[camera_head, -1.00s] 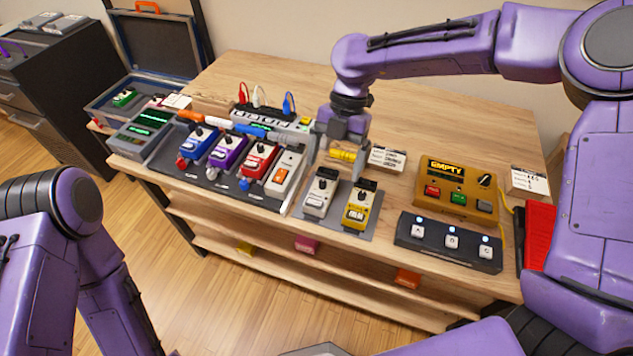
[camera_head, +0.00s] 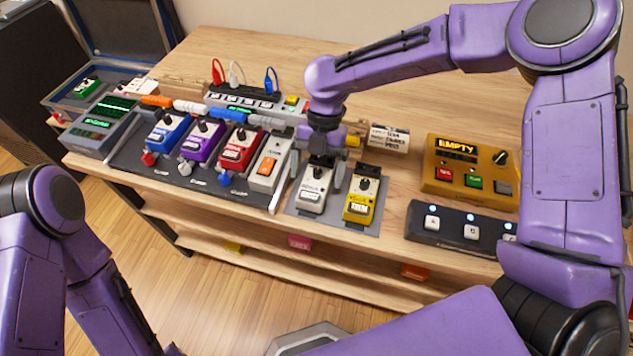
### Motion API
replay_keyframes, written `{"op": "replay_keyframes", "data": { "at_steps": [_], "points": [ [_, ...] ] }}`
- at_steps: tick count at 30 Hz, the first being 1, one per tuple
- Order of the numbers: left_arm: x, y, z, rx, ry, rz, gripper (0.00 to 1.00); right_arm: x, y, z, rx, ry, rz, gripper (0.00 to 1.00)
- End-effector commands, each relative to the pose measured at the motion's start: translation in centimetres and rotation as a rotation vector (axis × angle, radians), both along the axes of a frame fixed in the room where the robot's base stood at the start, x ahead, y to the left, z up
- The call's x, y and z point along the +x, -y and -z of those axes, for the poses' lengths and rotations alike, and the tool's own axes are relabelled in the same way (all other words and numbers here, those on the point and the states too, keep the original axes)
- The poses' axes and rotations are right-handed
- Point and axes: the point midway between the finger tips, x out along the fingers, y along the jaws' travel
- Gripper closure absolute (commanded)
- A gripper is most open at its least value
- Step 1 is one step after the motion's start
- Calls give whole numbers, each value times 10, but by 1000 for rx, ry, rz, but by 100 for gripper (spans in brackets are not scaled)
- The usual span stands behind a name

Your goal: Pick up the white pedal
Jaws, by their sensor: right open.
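The white pedal (camera_head: 311,198) stands on a grey mat on the wooden table, just left of a yellow pedal (camera_head: 361,201). My right gripper (camera_head: 318,182) is open and points down over the white pedal. One finger is at its left side and the other at its right side, by the gap to the yellow pedal. The gripper hides the pedal's far end, and I cannot tell whether the fingers touch it. My left arm shows at the left, but its gripper is out of view.
A pedalboard (camera_head: 190,182) with blue, purple, red and pale grey pedals lies close on the left. A gold EMPTY box (camera_head: 470,172) and a footswitch bar (camera_head: 462,232) are right. The table's back middle is clear.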

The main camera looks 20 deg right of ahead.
Motion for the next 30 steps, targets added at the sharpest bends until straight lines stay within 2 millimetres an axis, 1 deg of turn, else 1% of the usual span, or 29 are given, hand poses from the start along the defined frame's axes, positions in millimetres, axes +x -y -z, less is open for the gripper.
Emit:
{"op": "replay_keyframes", "data": {
  "at_steps": [1, 4, 6, 11, 12, 14, 15, 17, 18, 19, 26, 30],
  "points": [
    [0, 0, -3, 0, 0, 0, 55, -3, -1, 8, -2, -3, 0, 6],
    [0, 0, -3, 0, 0, 0, 55, -7, -4, 20, -1, -1, 0, 6],
    [0, 0, -3, 0, 0, 0, 55, -8, -4, 24, -1, 1, 0, 6],
    [0, 0, -3, 0, 0, 0, 55, -8, -4, 25, -1, 2, 1, 6],
    [0, 0, -3, 0, 0, 0, 55, -8, -4, 25, -1, 2, 1, 10],
    [0, 0, -3, 0, 0, 0, 55, -8, -4, 24, -1, 2, 1, 29],
    [0, 0, -3, 0, 0, 0, 55, -8, -4, 24, -1, 2, 1, 42],
    [0, 0, -3, 0, 0, 0, 55, -8, -4, 24, -1, 2, 1, 62],
    [0, 0, -3, 0, 0, 0, 55, -8, -4, 24, -1, 2, 1, 75],
    [0, 0, -3, 0, 0, 0, 55, -8, -4, 24, 0, 2, 2, 80],
    [0, 0, -3, 0, 0, 0, 55, -8, -4, 23, 0, 4, 2, 80],
    [0, 0, -3, 0, 0, 0, 55, -7, -4, 12, 2, 5, 4, 80]
  ]
}}
